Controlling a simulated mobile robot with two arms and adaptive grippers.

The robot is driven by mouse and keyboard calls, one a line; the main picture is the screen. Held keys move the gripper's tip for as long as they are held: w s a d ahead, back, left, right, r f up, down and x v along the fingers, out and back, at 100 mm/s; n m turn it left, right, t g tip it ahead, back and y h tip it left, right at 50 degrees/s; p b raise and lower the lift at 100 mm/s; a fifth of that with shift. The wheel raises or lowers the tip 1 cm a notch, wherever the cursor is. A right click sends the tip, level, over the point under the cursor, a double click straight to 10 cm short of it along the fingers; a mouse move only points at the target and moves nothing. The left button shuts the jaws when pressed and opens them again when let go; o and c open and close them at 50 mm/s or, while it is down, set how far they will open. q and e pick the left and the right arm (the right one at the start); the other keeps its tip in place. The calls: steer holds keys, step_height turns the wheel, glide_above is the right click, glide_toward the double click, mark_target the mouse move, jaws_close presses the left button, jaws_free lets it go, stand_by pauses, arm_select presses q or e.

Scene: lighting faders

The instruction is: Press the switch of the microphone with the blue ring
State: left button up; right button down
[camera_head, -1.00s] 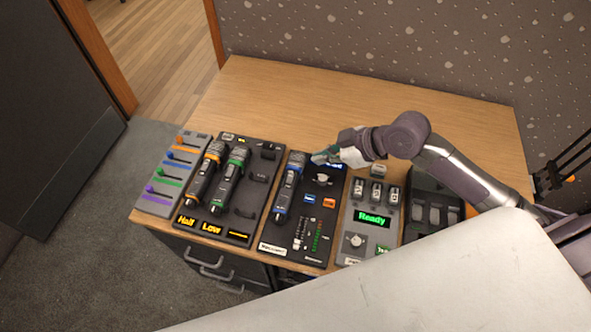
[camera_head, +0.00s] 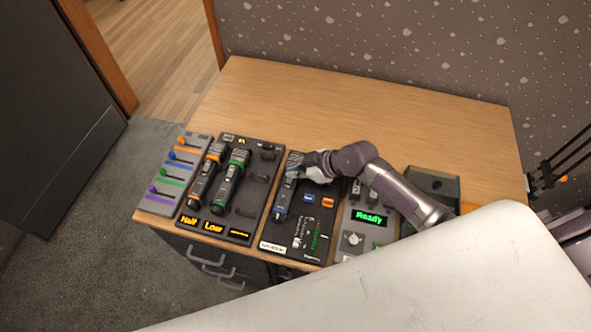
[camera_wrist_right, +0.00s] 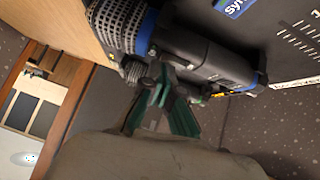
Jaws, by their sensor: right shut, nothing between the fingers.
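The microphone with the blue ring (camera_head: 281,202) lies on the dark mixer panel (camera_head: 309,262), in the middle of the row. In the right wrist view its dark body (camera_wrist_right: 200,58), blue ring (camera_wrist_right: 146,32) and mesh head (camera_wrist_right: 115,22) fill the upper middle. My right gripper (camera_head: 293,173) is over the upper part of this microphone and partly hides its ring and head. In the right wrist view its green fingers (camera_wrist_right: 172,88) are shut and empty, with the tips at the body just below the ring. I cannot tell whether they touch it. The switch is not clearly visible. My left gripper is not in view.
Microphones with an orange ring (camera_head: 205,175) and a green ring (camera_head: 230,182) lie on the panel to the left. A coloured slider panel (camera_head: 153,207) is at the far left. A panel reading Ready (camera_head: 369,218) lies right. The table's back (camera_head: 330,110) is clear.

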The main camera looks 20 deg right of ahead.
steer(key=shift+d+f+b, duration=0.1)
steer(key=shift+f+b, duration=0.25)
steer(key=shift+b, duration=0.25)
steer(key=shift+r, duration=0.15)
steer(key=shift+s+p, duration=0.1)
steer(key=shift+p, duration=0.2)
steer(key=shift+s+a+p, duration=0.45)
steer(key=shift+s+p, duration=0.05)
steer(key=shift+s, duration=0.15)
steer(key=shift+w+r, duration=0.1)
steer(key=shift+r, duration=0.05)
